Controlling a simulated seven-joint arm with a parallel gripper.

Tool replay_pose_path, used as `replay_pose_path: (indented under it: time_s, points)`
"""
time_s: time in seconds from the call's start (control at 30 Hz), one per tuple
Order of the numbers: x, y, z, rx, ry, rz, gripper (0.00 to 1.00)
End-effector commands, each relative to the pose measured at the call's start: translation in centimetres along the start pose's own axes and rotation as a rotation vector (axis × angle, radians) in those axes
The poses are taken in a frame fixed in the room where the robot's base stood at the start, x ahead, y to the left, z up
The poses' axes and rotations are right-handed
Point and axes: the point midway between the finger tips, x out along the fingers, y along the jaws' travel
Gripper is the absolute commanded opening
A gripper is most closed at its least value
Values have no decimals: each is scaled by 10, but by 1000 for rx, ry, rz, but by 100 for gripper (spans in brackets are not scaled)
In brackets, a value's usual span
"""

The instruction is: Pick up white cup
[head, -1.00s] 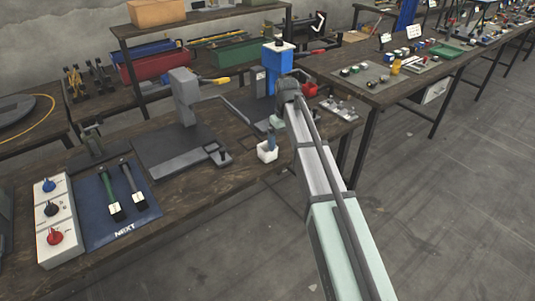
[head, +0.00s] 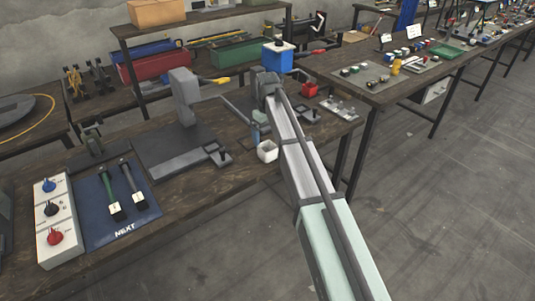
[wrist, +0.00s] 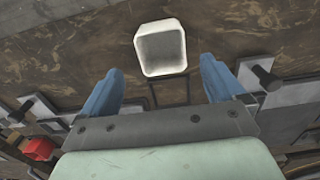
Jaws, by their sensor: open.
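The white cup (head: 267,152) stands upright on the wooden workbench near its front edge, in the head view. It also shows in the wrist view (wrist: 161,48), where I look down into its square, empty opening. My gripper (wrist: 160,90) is open, with its two blue fingers set apart and nothing between them. The cup lies just beyond the fingertips and roughly between their lines, not touching them. In the head view my gripper (head: 257,135) is beside the cup, partly hidden by my arm.
A blue mat (head: 105,220) with two tools and a white box with knobs (head: 50,240) lie at the left. Bare wood shows left of the cup.

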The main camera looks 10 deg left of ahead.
Motion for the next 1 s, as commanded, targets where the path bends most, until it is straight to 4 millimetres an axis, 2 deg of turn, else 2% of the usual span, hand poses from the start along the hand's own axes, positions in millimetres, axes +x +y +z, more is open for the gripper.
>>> replay_pose_path:
  time_s: [0.27,0.6,0.87,1.0]
  points:
    - [11,-1,0,0,0,0,96]
    - [52,-4,-2,1,-1,0,96]
    - [56,-4,-2,0,1,0,96]
    - [56,-4,-2,0,1,0,84]
